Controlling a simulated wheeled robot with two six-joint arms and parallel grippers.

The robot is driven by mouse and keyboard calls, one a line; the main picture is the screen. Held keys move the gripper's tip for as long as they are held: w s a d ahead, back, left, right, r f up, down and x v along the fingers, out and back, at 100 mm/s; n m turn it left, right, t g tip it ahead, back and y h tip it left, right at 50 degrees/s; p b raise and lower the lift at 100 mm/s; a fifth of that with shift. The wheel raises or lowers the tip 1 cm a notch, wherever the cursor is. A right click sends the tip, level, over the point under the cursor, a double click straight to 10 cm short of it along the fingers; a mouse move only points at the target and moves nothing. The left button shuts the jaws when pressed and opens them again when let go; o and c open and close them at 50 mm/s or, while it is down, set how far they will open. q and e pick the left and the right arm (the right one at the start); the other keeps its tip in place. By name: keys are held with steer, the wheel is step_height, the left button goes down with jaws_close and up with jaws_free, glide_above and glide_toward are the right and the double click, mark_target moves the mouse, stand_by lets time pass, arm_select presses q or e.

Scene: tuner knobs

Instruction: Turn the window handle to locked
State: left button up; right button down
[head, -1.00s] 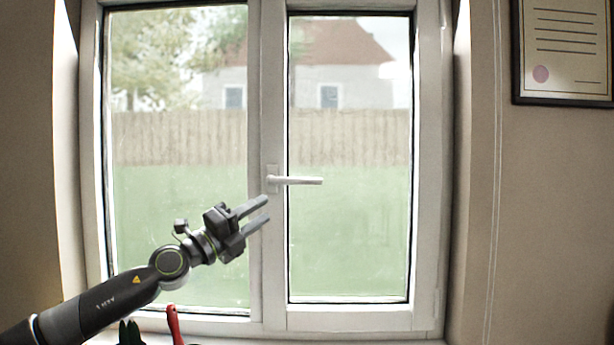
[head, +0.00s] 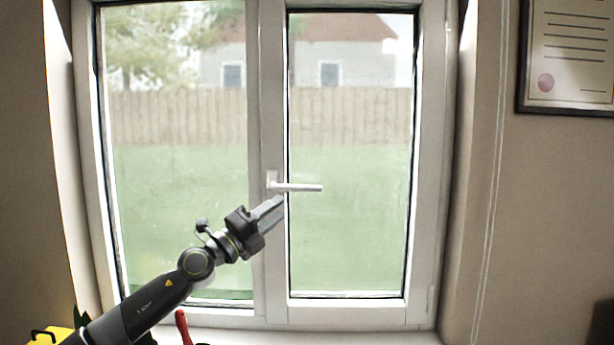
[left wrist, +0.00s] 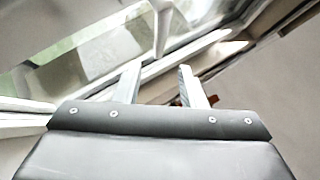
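The white window handle (head: 298,187) is on the middle frame post of the window. Its lever lies level and points right. My left gripper (head: 281,207) is just below the handle's lever, near its pivot end, with the fingers pointing up and right. In the left wrist view the two fingers (left wrist: 158,70) are apart with nothing held between them. A white bar that looks like the handle (left wrist: 160,28) shows ahead of the gap. I cannot tell whether a finger touches it. My right gripper is not in view.
The white window frame (head: 428,150) surrounds two glass panes. A sill runs below, with a red-handled thing (head: 183,326) and a yellow thing (head: 50,337) at the lower left. A framed certificate (head: 570,55) hangs on the right wall. The space right of my gripper is clear.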

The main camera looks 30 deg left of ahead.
mark_target(304, 191)
arm_select(q)
steer(key=p+x, duration=0.4)
steer(key=x, duration=0.1)
steer(key=shift+r, duration=0.25)
steer(key=shift+f+p+x, duration=0.15)
steer(key=shift+p+x, duration=0.15)
steer(key=shift+x, duration=1.05)
steer(key=shift+f+p+x, duration=0.1)
steer(key=shift+p+x, duration=0.2)
steer(key=shift+x, duration=1.05)
steer(key=shift+w, duration=0.1)
jaws_close()
